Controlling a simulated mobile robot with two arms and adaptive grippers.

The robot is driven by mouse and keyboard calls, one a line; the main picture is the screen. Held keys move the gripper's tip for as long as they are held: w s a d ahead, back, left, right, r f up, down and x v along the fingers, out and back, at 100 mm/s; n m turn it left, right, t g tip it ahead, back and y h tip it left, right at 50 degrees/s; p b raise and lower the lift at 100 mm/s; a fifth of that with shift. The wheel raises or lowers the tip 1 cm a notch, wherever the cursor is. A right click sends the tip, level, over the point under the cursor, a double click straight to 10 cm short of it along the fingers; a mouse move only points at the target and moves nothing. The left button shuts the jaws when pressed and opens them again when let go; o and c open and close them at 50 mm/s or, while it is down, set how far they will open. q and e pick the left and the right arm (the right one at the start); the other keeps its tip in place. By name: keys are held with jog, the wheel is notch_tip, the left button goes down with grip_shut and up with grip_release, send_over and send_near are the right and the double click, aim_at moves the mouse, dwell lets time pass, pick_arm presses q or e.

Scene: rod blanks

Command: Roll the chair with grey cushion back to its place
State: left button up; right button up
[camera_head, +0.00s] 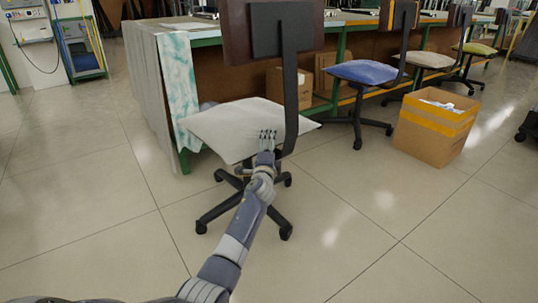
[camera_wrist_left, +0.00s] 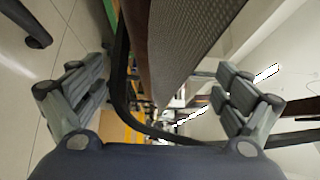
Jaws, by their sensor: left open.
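The chair with the grey cushion (camera_head: 235,128) stands on its wheeled black base at the end of the long table. Its dark brown backrest (camera_head: 236,35) faces away from the table, with a black support bar (camera_head: 290,85) running down to the seat. My left gripper (camera_head: 267,136) is open in front of the cushion, low beside the support bar. In the left wrist view, the backrest (camera_wrist_left: 190,40) and the curved black bar (camera_wrist_left: 122,90) show between the spread fingers (camera_wrist_left: 160,92). I cannot tell whether they touch. My right gripper is not in view.
The long green-edged table (camera_head: 345,19) runs behind the chair. A blue-cushioned chair (camera_head: 365,72) and other chairs stand along it. An open cardboard box (camera_head: 428,135) stands on the floor to the right. The tiled floor in front and left is clear.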

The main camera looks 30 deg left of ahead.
pick_arm(q)
jog(key=shift+w, duration=0.1)
jog(key=c, duration=2)
jog(key=shift+c, duration=0.7)
jog(key=shift+f, duration=0.15)
jog(key=shift+f, duration=0.1)
